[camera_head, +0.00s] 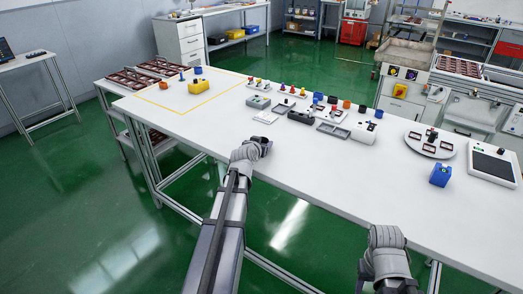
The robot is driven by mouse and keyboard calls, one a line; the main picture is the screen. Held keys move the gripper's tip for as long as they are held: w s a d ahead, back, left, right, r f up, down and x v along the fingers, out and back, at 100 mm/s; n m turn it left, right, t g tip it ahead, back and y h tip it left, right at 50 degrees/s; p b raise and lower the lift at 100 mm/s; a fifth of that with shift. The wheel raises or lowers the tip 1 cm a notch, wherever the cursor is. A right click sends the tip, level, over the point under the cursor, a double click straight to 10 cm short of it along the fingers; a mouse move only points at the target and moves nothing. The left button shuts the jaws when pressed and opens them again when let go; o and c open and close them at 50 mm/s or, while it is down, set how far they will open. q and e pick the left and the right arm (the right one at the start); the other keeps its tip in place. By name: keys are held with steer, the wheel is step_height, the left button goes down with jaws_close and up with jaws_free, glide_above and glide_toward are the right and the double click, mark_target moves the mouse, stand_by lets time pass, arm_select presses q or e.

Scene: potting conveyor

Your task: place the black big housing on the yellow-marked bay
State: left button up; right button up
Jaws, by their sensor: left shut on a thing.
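My left gripper (263,143) is low over the front edge of the white table, shut on a small dark thing. The wrist hides most of this thing, so I cannot tell which it is. A dark box-shaped housing (302,117) stands on the table to the right of and beyond the gripper, apart from it. The yellow-marked bay (165,105) is a thin yellow outline on the left part of the table. A yellow housing (196,88) stands inside it. My right wrist shows at the lower right, in front of the table; its gripper is not seen.
A grey housing (258,102), a white housing (363,133), grey trays (333,130) and several coloured small parts stand mid-table. Table before the bay is clear.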

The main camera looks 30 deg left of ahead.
arm_select(q)
steer(key=shift+f, duration=0.25)
steer(key=shift+f, duration=0.2)
steer(key=o, duration=1.3)
steer(key=shift+o, duration=0.2)
steer(key=shift+r, duration=0.2)
